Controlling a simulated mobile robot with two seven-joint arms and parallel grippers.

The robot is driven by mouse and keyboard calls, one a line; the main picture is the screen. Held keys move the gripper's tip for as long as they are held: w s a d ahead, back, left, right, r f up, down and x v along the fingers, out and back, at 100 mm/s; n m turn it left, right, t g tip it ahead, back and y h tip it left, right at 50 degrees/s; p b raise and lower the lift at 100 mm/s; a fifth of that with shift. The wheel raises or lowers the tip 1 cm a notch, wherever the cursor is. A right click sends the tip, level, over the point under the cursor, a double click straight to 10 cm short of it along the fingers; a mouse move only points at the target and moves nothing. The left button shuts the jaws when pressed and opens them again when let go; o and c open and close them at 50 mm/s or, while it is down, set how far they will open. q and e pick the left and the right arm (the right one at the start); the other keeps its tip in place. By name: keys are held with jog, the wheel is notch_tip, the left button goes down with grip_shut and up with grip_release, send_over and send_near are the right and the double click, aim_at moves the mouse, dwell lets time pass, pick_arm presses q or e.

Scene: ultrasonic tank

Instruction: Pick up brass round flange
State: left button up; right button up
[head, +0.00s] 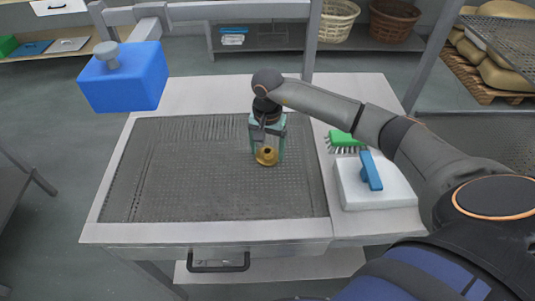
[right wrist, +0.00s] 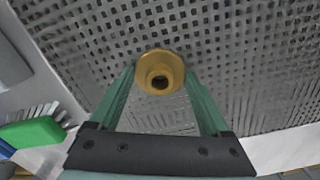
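The brass round flange (head: 266,157) lies on the perforated grey floor of the tank (head: 190,190), right of its middle. My right gripper (head: 267,155) reaches down over it with green fingers spread on either side. In the right wrist view the flange (right wrist: 160,72) sits between the fingertips (right wrist: 160,75), its hub and bore facing the camera. The fingers look open, with narrow gaps to the flange rim. Whether either finger touches the rim is hard to tell. My left gripper is not in view.
A green brush (head: 343,138) and a white block with a blue handle (head: 375,185) are on the counter to the right. The rest of the tank floor is clear.

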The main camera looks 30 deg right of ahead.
jog(key=c, duration=1)
grip_shut()
jog(key=shift+r, duration=0.15)
